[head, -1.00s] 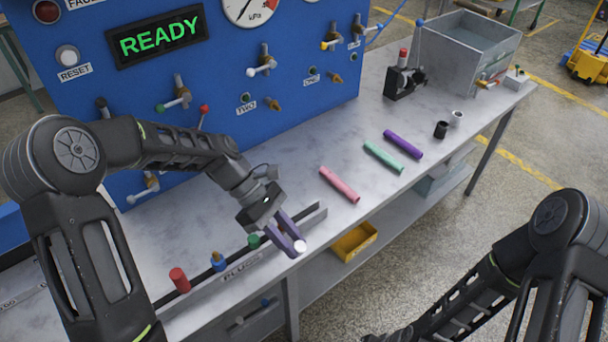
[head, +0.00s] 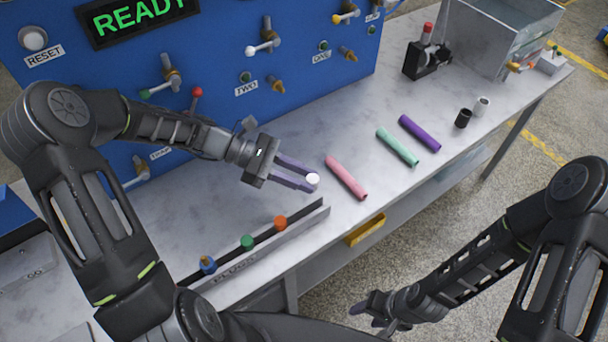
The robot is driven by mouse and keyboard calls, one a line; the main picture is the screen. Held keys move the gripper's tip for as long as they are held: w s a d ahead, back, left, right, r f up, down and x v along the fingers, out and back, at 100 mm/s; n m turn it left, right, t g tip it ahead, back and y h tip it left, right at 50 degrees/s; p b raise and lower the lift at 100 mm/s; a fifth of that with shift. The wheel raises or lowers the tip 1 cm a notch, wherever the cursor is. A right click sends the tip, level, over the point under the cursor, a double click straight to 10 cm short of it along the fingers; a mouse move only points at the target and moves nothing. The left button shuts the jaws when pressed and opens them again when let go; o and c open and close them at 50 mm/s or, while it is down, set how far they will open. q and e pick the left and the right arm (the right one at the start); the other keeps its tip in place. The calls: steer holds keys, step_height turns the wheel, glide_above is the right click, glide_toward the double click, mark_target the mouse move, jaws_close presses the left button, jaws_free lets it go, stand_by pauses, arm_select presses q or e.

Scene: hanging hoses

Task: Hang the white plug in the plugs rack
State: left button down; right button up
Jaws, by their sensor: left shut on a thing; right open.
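My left gripper (head: 300,178) is shut on the white plug (head: 313,179), which shows as a pale round end between the fingertips. It is beyond the right end of the plugs rack (head: 302,228), over the table and apart from the rack in the picture. The rack is a grey rail with a dark slot, lettered on its front. Blue (head: 208,265), green (head: 247,242) and orange (head: 280,222) plugs stand in it. The rack's left end is hidden behind my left arm. My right gripper (head: 368,310) is open and empty, low in front of the table.
Pink (head: 346,178), green (head: 397,147) and purple (head: 419,133) hose pieces lie on the table. A black (head: 463,118) and a grey-white cylinder (head: 482,105) stand farther right. A blue panel (head: 290,60) with valves rises behind. A yellow bin (head: 366,230) sits below the table edge.

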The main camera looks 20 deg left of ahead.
arm_select(q)
steer(key=b, duration=0.4)
glide_above(303, 206)
steer(key=shift+f, duration=2.85)
steer(key=shift+p, duration=0.4)
steer(key=shift+f+b, duration=1.2)
steer(key=shift+f, duration=0.65)
steer(key=c, duration=1.1)
jaws_free()
